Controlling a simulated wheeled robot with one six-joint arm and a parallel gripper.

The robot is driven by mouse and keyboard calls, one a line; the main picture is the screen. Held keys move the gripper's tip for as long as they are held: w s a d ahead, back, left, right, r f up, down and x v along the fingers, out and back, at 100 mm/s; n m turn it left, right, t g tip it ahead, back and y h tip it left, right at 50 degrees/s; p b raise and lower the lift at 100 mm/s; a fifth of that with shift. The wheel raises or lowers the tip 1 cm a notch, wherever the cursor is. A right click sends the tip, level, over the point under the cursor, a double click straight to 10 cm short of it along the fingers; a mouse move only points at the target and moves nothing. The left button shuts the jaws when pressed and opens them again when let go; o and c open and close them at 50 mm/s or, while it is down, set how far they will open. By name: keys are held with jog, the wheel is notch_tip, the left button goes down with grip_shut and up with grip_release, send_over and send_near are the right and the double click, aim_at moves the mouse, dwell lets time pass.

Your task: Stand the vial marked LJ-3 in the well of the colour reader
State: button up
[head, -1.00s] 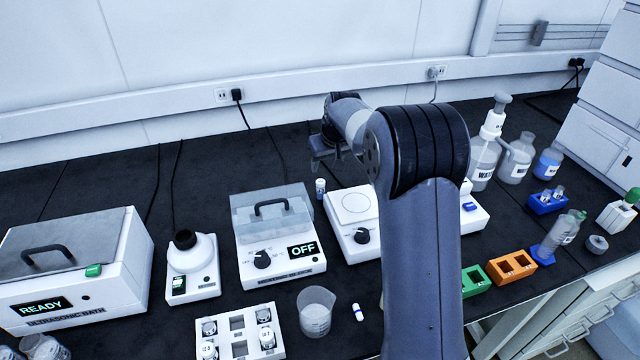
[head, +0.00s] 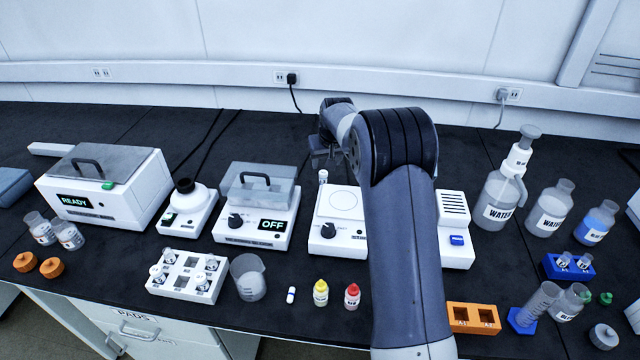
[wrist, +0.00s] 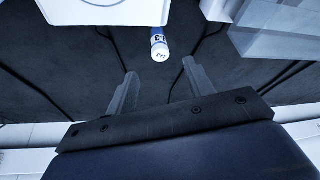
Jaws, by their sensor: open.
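A small vial with a white cap and a label ending in 3 (wrist: 159,44) stands on the dark bench in the wrist view. It shows in the head view as a small white-capped vial (head: 323,177) behind the stirrer plate's left corner. My gripper (wrist: 160,68) is open and empty, its two fingers apart, with the vial just beyond their tips. In the head view my gripper (head: 323,158) is at the back of the bench, close to the vial. A white device with a blue button (head: 455,240) is partly hidden by my arm; I cannot tell whether it is the colour reader.
The stirrer plate (head: 328,232) and the lidded bath reading OFF (head: 250,226) stand close to the vial. In front are a white vial rack (head: 182,288), a beaker (head: 248,278) and two dropper bottles (head: 321,293). Cables run behind. Large bottles (head: 500,202) stand right.

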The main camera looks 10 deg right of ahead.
aim_at(324, 173)
jog(key=x, duration=0.4)
jog(key=shift+a+f, duration=0.1)
jog(key=shift+f, duration=0.2)
jog(key=shift+p+x, duration=0.65)
jog(key=shift+x, duration=2.5)
jog(key=shift+w, duration=0.15)
grip_shut()
jog(key=shift+r, duration=0.15)
